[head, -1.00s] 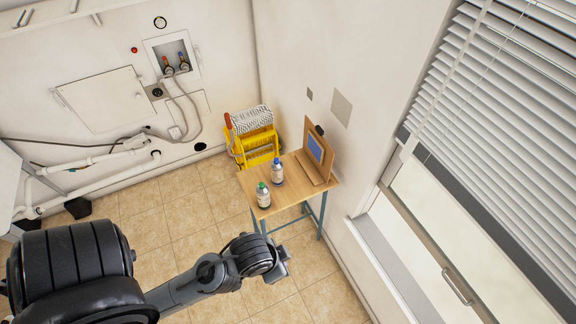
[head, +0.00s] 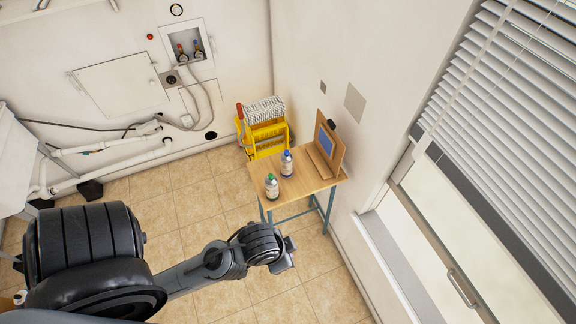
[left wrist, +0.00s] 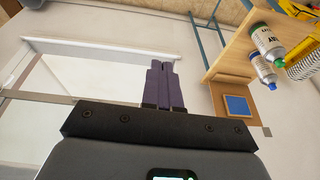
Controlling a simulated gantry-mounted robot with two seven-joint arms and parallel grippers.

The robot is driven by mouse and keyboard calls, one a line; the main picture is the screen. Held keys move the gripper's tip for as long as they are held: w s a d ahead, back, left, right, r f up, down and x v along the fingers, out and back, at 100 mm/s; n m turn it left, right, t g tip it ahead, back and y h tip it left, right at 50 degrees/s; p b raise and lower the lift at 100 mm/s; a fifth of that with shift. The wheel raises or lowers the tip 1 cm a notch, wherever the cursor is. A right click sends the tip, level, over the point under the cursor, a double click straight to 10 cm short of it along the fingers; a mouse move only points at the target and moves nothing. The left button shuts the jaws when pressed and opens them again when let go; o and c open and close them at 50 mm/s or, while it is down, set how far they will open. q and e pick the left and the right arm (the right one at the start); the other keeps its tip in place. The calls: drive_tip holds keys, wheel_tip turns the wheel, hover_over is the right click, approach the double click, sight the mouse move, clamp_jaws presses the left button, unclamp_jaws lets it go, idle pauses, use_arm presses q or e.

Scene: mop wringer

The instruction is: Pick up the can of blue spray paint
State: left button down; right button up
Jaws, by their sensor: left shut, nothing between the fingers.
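The can with the blue cap (head: 287,164) stands upright on a small wooden table in the head view. A similar can with a green cap (head: 271,187) stands just in front of it. In the left wrist view the blue-capped can (left wrist: 263,70) and the green-capped can (left wrist: 268,43) show at the upper right. My left gripper (left wrist: 163,68) is shut and empty, with its dark fingers together, apart from both cans. In the head view my left arm ends in front of the table, and its fingertips cannot be made out. My right gripper is not in view.
The wooden table (head: 314,184) stands by the right wall and carries a wooden stand with a blue panel (head: 326,142). A yellow mop wringer (head: 266,137) stands behind it. A window with blinds (head: 500,90) is at right. Tiled floor (head: 200,235) is clear left of the table.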

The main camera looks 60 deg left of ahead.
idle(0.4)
use_arm(q)
drive_tip(key=shift+c, duration=0.9)
unclamp_jaws()
